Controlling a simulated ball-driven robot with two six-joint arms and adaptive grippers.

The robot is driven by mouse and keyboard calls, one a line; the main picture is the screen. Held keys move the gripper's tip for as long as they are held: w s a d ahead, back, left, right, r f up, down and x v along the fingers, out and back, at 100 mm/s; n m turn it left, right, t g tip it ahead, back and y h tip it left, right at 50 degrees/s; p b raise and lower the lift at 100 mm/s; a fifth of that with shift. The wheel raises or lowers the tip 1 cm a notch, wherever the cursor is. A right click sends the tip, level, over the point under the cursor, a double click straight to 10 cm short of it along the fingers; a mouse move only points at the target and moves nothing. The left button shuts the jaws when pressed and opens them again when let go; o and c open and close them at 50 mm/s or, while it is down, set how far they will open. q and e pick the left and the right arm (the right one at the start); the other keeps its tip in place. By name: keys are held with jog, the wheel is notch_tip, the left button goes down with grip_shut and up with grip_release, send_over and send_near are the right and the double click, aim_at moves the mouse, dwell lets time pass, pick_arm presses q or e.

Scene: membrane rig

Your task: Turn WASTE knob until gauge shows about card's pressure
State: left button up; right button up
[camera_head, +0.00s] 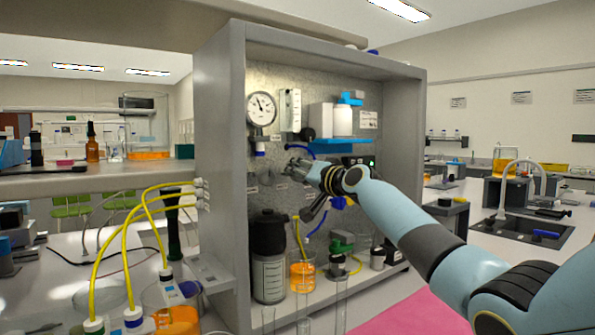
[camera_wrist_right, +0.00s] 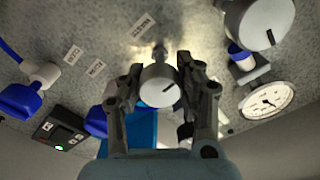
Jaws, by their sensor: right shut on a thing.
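The round white-faced gauge (camera_head: 262,108) hangs at the upper left of the rig's back panel. Its needle leans to the upper left in the head view, but the scale is too small to read; the gauge also shows in the wrist view (camera_wrist_right: 267,100). My right gripper (camera_head: 296,170) reaches into the rig. The tag reading WASTE (camera_wrist_right: 143,26) is beside this knob. A small white card (camera_head: 368,120) is on the panel, its print unreadable. My left gripper is out of view.
A larger grey knob (camera_wrist_right: 262,22) is close to the right finger in the wrist view. A blue shelf (camera_head: 340,146) with a white bottle is above my arm. A dark bottle (camera_head: 269,255) and an orange-filled beaker (camera_head: 302,272) stand on the rig floor below.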

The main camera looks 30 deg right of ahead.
jog(key=shift+m+p, duration=0.4)
jog(key=shift+m, duration=0.7)
jog(key=o, duration=1.2)
jog(key=s, duration=0.4)
jog(key=s+d, duration=0.1)
jog(key=s, duration=0.7)
jog(key=shift+d, duration=0.4)
dwell(1.2)
